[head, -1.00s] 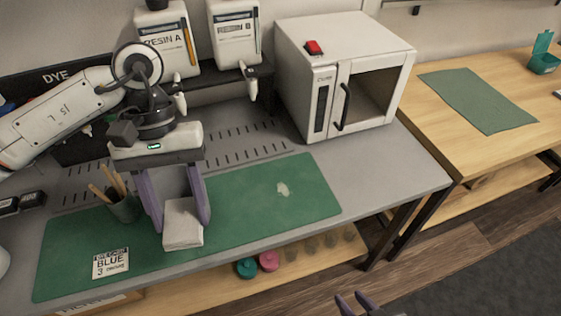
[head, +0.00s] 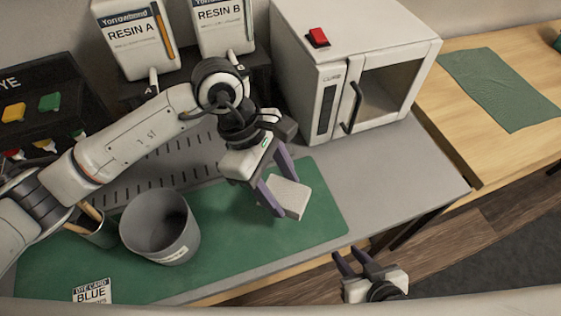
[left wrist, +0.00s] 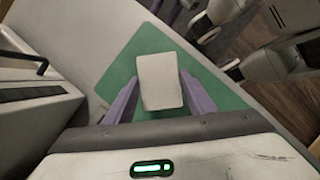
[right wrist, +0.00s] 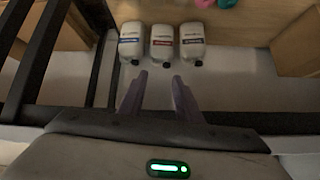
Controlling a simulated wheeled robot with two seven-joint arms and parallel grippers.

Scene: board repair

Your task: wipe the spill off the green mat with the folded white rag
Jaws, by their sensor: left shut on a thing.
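The folded white rag (head: 291,199) is held between the purple fingers of my left gripper (head: 284,192), which is shut on it. The rag is low over the right part of the green mat (head: 322,215); I cannot tell whether it touches the mat. In the left wrist view the rag (left wrist: 160,80) sits between both fingers, with the mat (left wrist: 145,45) behind it. No spill shows on the visible mat; the area under the rag is hidden. My right gripper (head: 347,257) is open and empty off the table's front edge; it also shows in the right wrist view (right wrist: 159,80).
A grey bucket (head: 160,226) stands on the mat left of the rag. A white oven (head: 350,75) stands behind right. Bottles (right wrist: 163,42) lie below my right gripper.

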